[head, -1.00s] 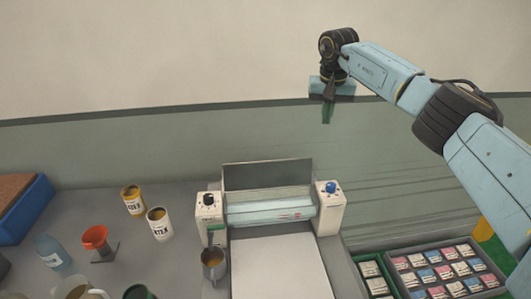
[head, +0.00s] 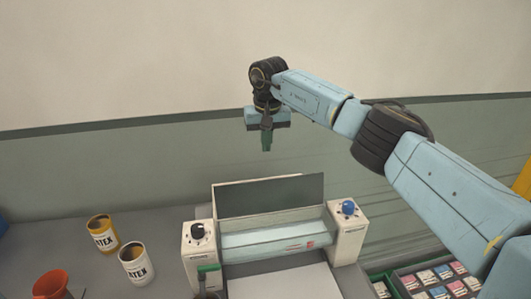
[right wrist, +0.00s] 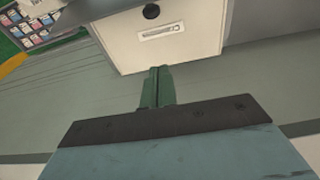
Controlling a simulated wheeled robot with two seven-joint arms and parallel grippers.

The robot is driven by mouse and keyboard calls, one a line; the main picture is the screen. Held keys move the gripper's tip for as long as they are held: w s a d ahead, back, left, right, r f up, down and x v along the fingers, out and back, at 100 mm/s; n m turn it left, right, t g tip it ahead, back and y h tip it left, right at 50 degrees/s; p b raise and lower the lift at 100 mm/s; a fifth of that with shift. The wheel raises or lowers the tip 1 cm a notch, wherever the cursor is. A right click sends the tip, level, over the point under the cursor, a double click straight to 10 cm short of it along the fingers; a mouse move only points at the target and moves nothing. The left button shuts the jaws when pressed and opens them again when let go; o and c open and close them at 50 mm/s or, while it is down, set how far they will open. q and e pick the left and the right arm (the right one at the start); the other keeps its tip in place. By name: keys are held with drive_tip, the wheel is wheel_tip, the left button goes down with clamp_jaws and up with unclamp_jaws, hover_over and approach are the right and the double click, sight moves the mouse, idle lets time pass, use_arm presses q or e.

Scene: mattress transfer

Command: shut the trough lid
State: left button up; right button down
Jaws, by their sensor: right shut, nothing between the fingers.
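The trough lid (head: 268,195) is a dark grey panel standing raised along the back of the machine. Below it the pale blue trough (head: 275,238) lies between two cream end blocks and is uncovered. My right gripper (head: 266,142) hangs fingers down above and behind the lid, apart from it in the head view. Its green fingers are shut and empty. In the right wrist view the same fingers (right wrist: 157,88) point toward a cream panel (right wrist: 155,35) with a slotted plate; I cannot tell whether they touch.
The left end block has a black knob (head: 198,231), the right one a blue knob (head: 348,207). Two latex cans, one yellow (head: 103,235) and one white (head: 137,263), stand left of the machine. A tray of small packets (head: 435,285) is at lower right.

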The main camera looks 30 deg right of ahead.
sight(270, 193)
use_arm(q)
drive_tip(key=shift+w+r+p, duration=0.15)
drive_tip(key=shift+r+p, duration=0.8)
drive_tip(key=shift+r, duration=0.05)
drive_tip(key=shift+w+r+p, duration=0.15)
drive_tip(key=shift+r+p, duration=0.75)
drive_tip(key=shift+r, duration=0.1)
use_arm(e)
wheel_tip(270, 193, down, 8)
drive_tip(key=s, duration=0.2)
drive_tip(key=shift+s+a+r, duration=0.25)
drive_tip(key=shift+s+a, duration=0.1)
drive_tip(key=shift+s, duration=0.05)
use_arm(q)
drive_tip(key=shift+f, duration=0.1)
use_arm(e)
drive_tip(key=shift+a, duration=0.1)
